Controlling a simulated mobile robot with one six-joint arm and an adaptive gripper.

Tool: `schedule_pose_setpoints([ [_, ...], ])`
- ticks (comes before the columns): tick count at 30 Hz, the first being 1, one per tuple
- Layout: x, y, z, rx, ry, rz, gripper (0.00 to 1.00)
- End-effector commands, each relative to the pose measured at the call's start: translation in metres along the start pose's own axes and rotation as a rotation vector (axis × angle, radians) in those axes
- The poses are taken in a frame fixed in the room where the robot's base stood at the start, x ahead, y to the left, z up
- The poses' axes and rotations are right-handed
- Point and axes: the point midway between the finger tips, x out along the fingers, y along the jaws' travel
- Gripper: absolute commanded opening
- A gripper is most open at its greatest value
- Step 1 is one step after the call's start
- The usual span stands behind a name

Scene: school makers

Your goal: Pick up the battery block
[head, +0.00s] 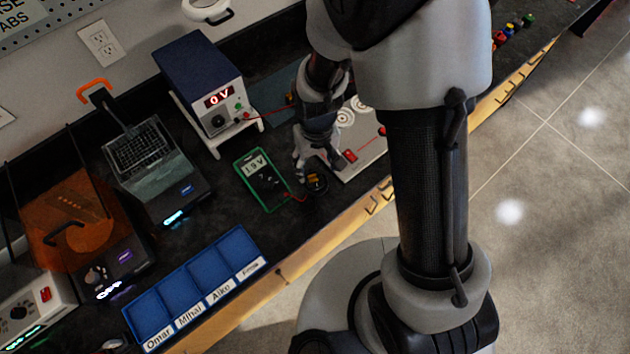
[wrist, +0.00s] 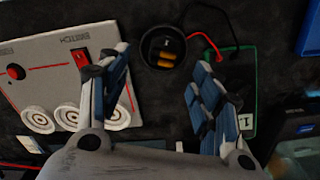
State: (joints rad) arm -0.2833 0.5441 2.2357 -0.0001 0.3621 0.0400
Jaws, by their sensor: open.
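A small orange-gold block (wrist: 163,59), which looks like the battery block, lies in a round black dish (wrist: 145,48) on the dark worktop. It looks like paired cylinders, with another orange-gold piece just above it in the wrist view. In the head view the dish (head: 317,190) is close to the bench's front edge. My gripper (wrist: 158,72) is open and empty, its blue-padded fingers spread to either side of the dish in the wrist view. In the head view my gripper (head: 308,158) is just behind the dish. I cannot tell its exact height above it.
A green-edged multimeter (head: 262,179) lies left of the dish, with red and black leads (wrist: 208,38) near it. A white switch board (head: 364,150) lies to the right. A power supply (head: 205,85) stands behind. A blue labelled tray (head: 197,273) is at the front left.

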Motion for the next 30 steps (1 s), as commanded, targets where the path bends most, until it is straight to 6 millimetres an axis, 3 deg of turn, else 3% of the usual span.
schedule_pose_setpoints([
  [5,0.01,-0.001,0.001,-0.001,-0.001,0.0,0.59],
  [15,0.054,-0.005,0.005,0.0,0.0,0.001,0.59],
  [21,0.053,-0.004,0.005,0.0,0.001,0.001,0.59],
  [30,0.053,-0.004,0.005,0.0,0.001,0.001,0.4],
])
